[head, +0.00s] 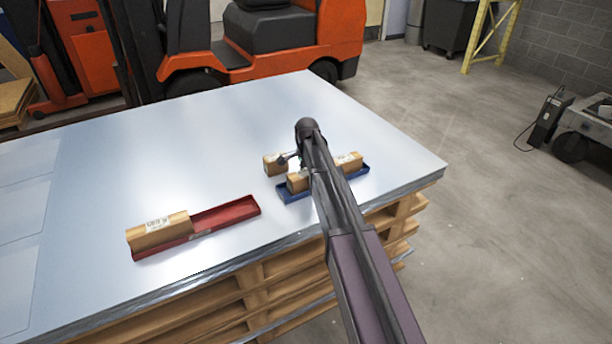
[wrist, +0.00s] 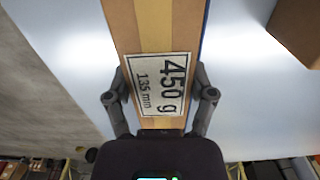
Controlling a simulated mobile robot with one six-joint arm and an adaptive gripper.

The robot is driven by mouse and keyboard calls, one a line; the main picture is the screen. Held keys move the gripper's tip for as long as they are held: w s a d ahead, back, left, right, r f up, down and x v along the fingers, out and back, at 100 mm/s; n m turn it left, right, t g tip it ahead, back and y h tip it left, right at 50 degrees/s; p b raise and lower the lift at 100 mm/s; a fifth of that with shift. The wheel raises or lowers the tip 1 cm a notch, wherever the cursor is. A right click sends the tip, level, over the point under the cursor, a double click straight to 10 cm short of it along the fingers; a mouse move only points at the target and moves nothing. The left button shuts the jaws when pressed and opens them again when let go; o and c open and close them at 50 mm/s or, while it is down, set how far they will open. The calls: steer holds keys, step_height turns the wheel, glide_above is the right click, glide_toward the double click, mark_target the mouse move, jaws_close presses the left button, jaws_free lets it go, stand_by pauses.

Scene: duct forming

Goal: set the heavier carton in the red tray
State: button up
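The red tray (head: 228,214) lies on the metal sheet at left. A brown carton (head: 158,231) lies in its left part, its right part bare. The blue tray (head: 292,194) is to the right, with a taped carton (head: 298,182) at it, partly hidden by my arm. In the wrist view this carton (wrist: 150,35) has a label reading "450 g, 135 mm". My gripper (wrist: 160,78) has a finger on each side of it, close to its edges; I cannot tell whether they press. Another carton (head: 273,164) lies on the sheet behind the blue tray and shows at upper right in the wrist view (wrist: 298,30).
The metal sheet (head: 225,125) tops a stack of wooden pallets (head: 240,295). An orange forklift (head: 270,50) stands beyond the far edge. Open floor lies to the right.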

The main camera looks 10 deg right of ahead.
steer(key=shift+r, duration=0.15)
steer(key=shift+c, duration=0.3)
step_height(320, 180, up, 9)
steer(key=p, duration=0.9)
steer(key=shift+d, duration=0.1)
stand_by(0.5)
